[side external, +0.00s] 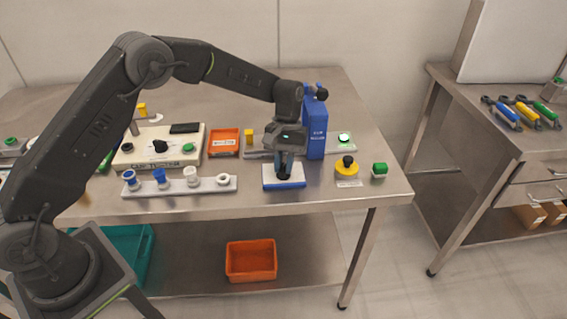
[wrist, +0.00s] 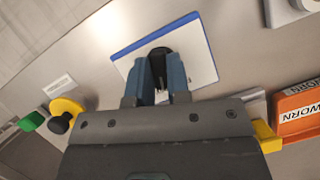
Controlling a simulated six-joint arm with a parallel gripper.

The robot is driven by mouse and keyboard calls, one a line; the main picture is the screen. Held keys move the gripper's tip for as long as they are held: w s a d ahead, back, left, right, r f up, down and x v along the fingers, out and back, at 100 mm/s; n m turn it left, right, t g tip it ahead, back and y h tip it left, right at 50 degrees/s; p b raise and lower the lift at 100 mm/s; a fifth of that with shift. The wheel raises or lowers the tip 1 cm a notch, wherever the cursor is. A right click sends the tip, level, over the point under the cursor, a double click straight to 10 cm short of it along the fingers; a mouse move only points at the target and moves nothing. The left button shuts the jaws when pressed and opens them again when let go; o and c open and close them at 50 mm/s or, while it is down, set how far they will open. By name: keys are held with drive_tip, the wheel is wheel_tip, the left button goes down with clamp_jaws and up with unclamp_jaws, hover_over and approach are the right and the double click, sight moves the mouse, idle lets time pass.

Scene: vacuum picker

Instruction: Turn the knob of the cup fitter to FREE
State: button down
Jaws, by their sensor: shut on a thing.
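My gripper (side external: 284,172) points down over a white pad with a blue edge (side external: 270,187), at the front of the bench. In the wrist view its two blue fingers (wrist: 162,82) are shut on a dark, rounded piece (wrist: 158,53) at the white pad (wrist: 198,62); whether the piece touches the pad is unclear. A tall blue unit (side external: 316,128) with a black knob (side external: 322,93) near its top stands behind and right of my gripper. Its label is too small to read surely. No FREE mark is legible.
A white panel (side external: 128,152) with a black knob (side external: 160,146) and a rack (side external: 205,187) of cups stand left. An orange tray (side external: 224,142) lies behind. A yellow disc with black knob (side external: 347,166) and a green block (side external: 379,170) sit right.

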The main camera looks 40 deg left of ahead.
drive_tip(key=shift+s+d+f+m, duration=0.1)
drive_tip(key=shift+f+m, duration=0.1)
drive_tip(key=shift+m, duration=0.3)
drive_tip(key=c, duration=1.1)
unclamp_jaws()
drive_tip(key=shift+g, duration=0.3)
drive_tip(key=shift+v, duration=3.8)
drive_tip(key=shift+r, duration=0.15)
